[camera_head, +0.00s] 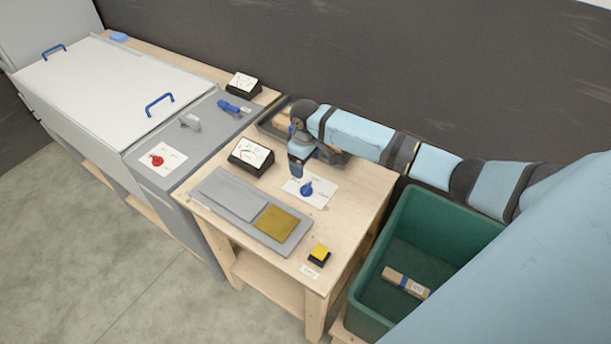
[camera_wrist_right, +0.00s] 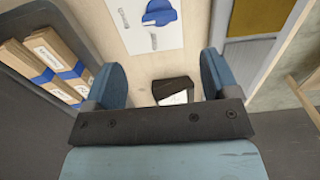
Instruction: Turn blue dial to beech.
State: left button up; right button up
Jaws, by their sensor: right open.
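The blue dial (camera_head: 306,188) sits on a white label plate (camera_head: 318,200) on the wooden table. The plate (camera_wrist_right: 135,40) carries a word there that looks like "Beech" left of the dial, and another word below that I cannot read. My right gripper (camera_head: 299,170) points down just behind and above the dial in the head view. In the right wrist view its two blue fingers (camera_wrist_right: 162,80) are apart with nothing held between them. My left gripper is not in view.
A black gauge (camera_head: 251,155) stands left of the gripper. A grey panel with an ochre square (camera_head: 277,222) and a yellow button (camera_head: 319,252) lie in front. A tray of banded wood pieces (camera_wrist_right: 45,55) is behind. A green bin (camera_head: 440,215) stands at right.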

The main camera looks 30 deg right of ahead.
notch_tip(320, 180, up, 4)
jog(key=shift+f, duration=0.15)
dwell(0.5)
jog(key=s+a+f+n+t+y, duration=0.1)
jog(key=s+a+f, duration=0.1)
jog(key=s+a, duration=0.55)
jog(key=s+a+f+t+y, duration=0.1)
jog(key=s+a+f, duration=0.2)
jog(key=s+a, duration=0.45)
jog(key=s+d+r+m+t+h, duration=0.15)
jog(key=s+r, duration=0.25)
jog(key=s, duration=0.6)
jog(key=s+d+r+m, duration=0.2)
jog(key=s+d+r, duration=0.1)
jog(key=s, duration=0.6)
jog(key=w+a+f+t, duration=0.2)
jog(key=f, duration=0.2)
jog(key=w+a+f+t+y, duration=0.1)
jog(key=w+f+t, duration=0.1)
jog(key=f, duration=0.3)
jog(key=w+a+f+n+t+y, duration=0.1)
jog(key=w+a+f+t, duration=0.1)
jog(key=f, duration=0.3)
jog(key=shift+a+t+y, duration=0.25)
jog(key=shift+a+t, duration=0.1)
jog(key=shift+t, duration=0.4)
